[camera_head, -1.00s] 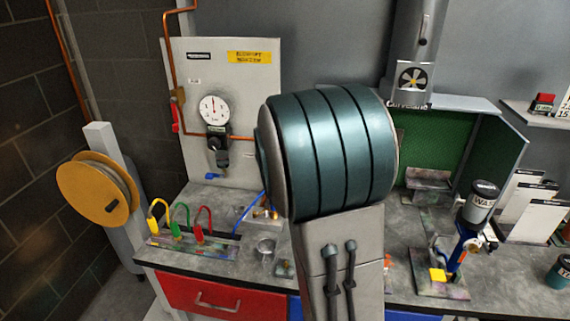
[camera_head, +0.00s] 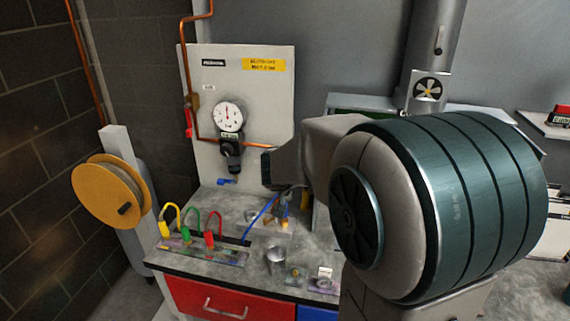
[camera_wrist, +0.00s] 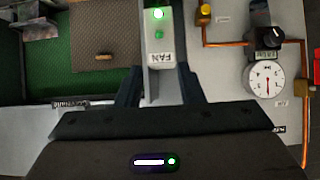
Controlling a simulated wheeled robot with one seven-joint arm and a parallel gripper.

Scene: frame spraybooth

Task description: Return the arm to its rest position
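My arm crosses the right half of the head view, with its big teal-banded joint close to the camera and its far end pointing left. My gripper (camera_wrist: 160,78) shows in the wrist view with its two dark fingers apart and nothing between them. A white strip with a FAN label (camera_wrist: 162,58) and green lights lies beyond the fingers. In the head view the dark end of the arm is in front of the lower right of the white gauge panel (camera_head: 262,100). The fingers themselves are hard to make out there.
The pressure gauge (camera_head: 228,117) hangs on the panel, above a grey bench (camera_head: 225,205) with colored hoses (camera_head: 190,228) and a metal cup (camera_head: 275,260). A yellow reel (camera_head: 105,192) is at left. My arm hides most of the green-backed booth, which shows in the wrist view (camera_wrist: 45,70).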

